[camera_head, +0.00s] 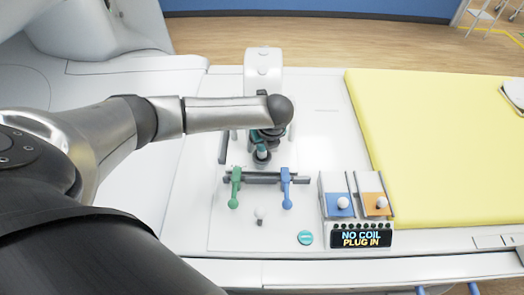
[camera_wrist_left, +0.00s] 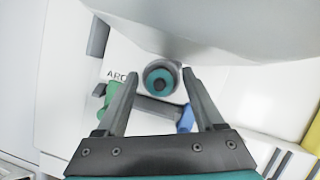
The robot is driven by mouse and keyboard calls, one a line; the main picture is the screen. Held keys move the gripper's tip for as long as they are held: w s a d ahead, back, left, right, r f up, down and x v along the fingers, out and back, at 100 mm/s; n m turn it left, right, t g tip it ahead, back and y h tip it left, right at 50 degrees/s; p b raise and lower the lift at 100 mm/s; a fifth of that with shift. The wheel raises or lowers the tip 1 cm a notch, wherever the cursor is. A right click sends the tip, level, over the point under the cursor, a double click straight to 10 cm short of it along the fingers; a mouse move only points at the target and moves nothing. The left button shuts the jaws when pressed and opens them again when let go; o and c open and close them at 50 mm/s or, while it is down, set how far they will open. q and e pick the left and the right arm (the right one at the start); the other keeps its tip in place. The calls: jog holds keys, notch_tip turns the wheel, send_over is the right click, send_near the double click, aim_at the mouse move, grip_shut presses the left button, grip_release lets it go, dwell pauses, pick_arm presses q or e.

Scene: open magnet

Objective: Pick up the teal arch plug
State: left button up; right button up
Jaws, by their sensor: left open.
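The teal arch plug (camera_wrist_left: 160,82) shows in the left wrist view as a round teal top with a dark centre, inside a grey ring. Part of a label reading "ARC" is beside it. In the head view the plug (camera_head: 262,149) is partly hidden below my left arm. My left gripper (camera_wrist_left: 160,74) is open, its fingertips to either side of the plug in the picture. I cannot tell the height gap between them or any touch. In the head view the left gripper (camera_head: 267,134) is mostly covered by its arm. My right gripper is not in view.
A green handle (camera_head: 235,188) and a blue handle (camera_head: 286,188) hang from a dark bar in front. Two modules, blue (camera_head: 337,208) and orange (camera_head: 375,207), stand right, behind a display (camera_head: 361,239) reading "NO COIL PLUG IN". A yellow pad (camera_head: 440,150) lies right.

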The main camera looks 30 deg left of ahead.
pick_arm(q)
jog(key=shift+a+f, duration=0.1)
jog(key=shift+f, duration=0.1)
jog(key=shift+c, duration=0.3)
grip_shut()
